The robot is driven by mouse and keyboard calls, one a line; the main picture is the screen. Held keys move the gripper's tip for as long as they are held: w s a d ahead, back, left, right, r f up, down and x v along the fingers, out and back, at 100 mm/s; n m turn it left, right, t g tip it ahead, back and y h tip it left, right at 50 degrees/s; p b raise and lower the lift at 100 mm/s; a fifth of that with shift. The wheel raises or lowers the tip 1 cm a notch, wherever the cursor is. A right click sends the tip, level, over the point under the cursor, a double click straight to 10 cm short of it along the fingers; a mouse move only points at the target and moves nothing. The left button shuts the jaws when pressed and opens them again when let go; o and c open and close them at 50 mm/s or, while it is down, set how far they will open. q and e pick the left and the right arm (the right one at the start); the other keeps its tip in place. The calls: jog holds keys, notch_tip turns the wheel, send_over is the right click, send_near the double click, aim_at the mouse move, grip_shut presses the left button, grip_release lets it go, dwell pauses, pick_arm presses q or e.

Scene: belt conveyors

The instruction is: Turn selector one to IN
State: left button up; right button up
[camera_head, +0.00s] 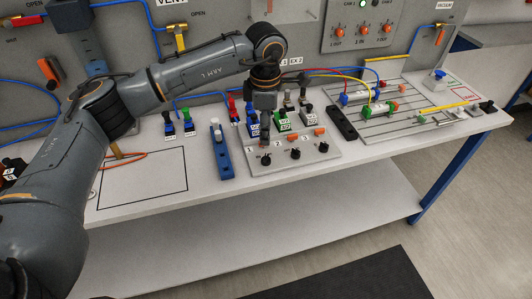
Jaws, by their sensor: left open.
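A grey panel (285,170) on the bench carries a row of small black knobs marked 1, 2 and 3. The knob marked 1 (266,158) is at the left, the knob marked 2 (295,153) in the middle, and the knob marked 3 (322,148) at the right. Their pointer directions are too small to read. My left gripper (265,132) points down over the panel's left part, behind and above knob 1. It is open and holds nothing that I can see; its fingertips are hard to make out against the dark parts behind. My right gripper is out of view.
Small coloured valve blocks with hoses (283,120) stand close behind the panel. A blue bar (221,150) lies left of it and a black bar (342,122) right of it. A slotted plate (420,112) with cylinders lies farther right. Three orange-red round parts (362,30) show on the wall panel.

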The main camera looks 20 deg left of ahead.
aim_at(266, 157)
pick_arm(q)
jog(key=f, duration=0.3)
jog(key=f+p, duration=0.1)
jog(key=f, duration=0.2)
jog(key=f+p, duration=0.1)
jog(key=f, duration=0.2)
jog(key=shift+w+f, duration=0.25)
jog(key=shift+f, duration=0.7)
grip_shut()
